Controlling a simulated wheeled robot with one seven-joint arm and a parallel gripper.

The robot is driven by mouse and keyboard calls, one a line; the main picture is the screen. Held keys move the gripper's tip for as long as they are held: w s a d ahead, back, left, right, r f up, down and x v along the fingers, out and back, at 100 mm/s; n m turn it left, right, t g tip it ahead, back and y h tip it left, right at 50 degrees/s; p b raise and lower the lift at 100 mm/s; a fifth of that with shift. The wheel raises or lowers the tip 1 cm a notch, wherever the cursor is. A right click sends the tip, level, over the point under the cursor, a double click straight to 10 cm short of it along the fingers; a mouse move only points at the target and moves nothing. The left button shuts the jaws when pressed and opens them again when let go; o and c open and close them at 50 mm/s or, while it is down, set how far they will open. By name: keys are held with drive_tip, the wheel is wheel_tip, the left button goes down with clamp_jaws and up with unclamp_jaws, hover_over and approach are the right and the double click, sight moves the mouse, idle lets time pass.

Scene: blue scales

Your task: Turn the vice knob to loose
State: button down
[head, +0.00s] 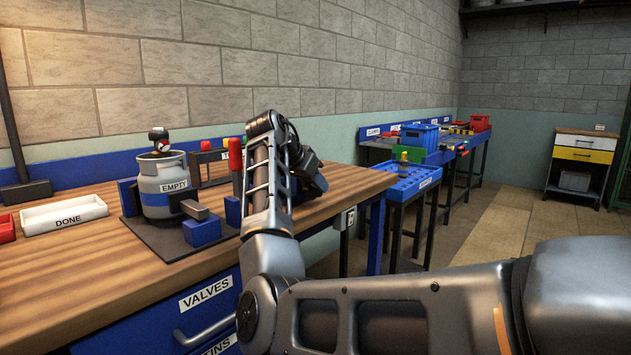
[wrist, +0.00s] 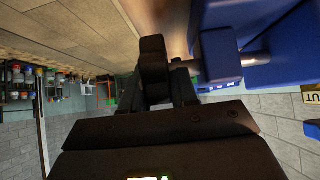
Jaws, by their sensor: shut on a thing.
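My gripper (wrist: 162,85) is shut on a dark knob (wrist: 152,58), the vice knob, in the wrist view. A metal shaft (wrist: 185,64) runs beside it to a blue block (wrist: 221,56). In the head view my gripper (head: 311,181) is over the right part of the bench, partly behind my own arm; the knob cannot be made out there. A grey cylinder labelled EMPTY (head: 164,187) stands upright at the left, on a dark base (head: 165,238) between blue blocks (head: 202,231).
The wooden bench (head: 60,282) carries a white DONE tray (head: 65,214) at the left and red and green handled items behind my arm. The floor between is clear.

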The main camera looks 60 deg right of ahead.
drive_tip(key=c, duration=1.2)
unclamp_jaws()
drive_tip(key=shift+c, duration=0.2)
drive_tip(key=shift+r, duration=0.5)
wheel_tip(320, 180, up, 3)
drive_tip(key=shift+p, duration=0.4)
drive_tip(key=s+d+r+p, duration=0.1)
drive_tip(key=s+d+r, duration=0.4)
drive_tip(key=s, duration=0.5)
drive_tip(key=shift+s+d+r, duration=0.15)
drive_tip(key=shift+s+r, duration=0.05)
drive_tip(key=shift+r, duration=0.75)
